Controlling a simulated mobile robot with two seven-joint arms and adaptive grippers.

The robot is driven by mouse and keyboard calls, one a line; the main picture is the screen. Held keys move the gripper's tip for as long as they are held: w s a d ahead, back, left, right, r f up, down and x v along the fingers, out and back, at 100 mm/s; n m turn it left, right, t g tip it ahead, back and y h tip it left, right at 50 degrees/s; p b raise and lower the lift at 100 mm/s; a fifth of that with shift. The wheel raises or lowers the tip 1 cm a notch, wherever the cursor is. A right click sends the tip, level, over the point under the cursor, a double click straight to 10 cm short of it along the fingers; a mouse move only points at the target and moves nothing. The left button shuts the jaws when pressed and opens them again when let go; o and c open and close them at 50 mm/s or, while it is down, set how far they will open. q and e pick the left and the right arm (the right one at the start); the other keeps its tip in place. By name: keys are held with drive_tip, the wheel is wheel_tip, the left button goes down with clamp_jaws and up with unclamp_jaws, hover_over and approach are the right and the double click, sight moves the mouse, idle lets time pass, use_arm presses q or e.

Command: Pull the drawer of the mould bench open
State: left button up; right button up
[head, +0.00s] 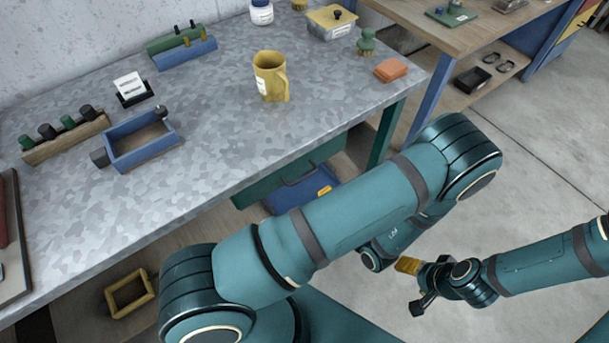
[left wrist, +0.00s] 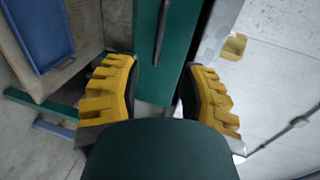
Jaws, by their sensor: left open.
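The mould bench (head: 215,120) has a mottled grey top. In the left wrist view the green drawer front (left wrist: 182,50) carries a long dark handle (left wrist: 161,32). My left gripper (left wrist: 163,90) is open, its yellow fingers on either side of the view with the handle ahead between them. No contact with the handle shows. The left gripper is mostly hidden behind its arm in the head view. My right gripper (head: 412,287) is away from the bench at lower right; its opening is unclear.
A yellow mug (head: 271,77), blue open box (head: 142,140) and orange block (head: 390,70) stand on the bench top. A blue tray (head: 285,200) lies below the drawer. A second wooden bench (head: 455,35) stands at the back right. Floor at right is clear.

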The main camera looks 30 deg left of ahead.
sight(303, 177)
use_arm(q)
drive_tip(key=b+x, duration=0.1)
drive_tip(key=x, duration=1)
drive_tip(key=shift+w, duration=0.1)
clamp_jaws()
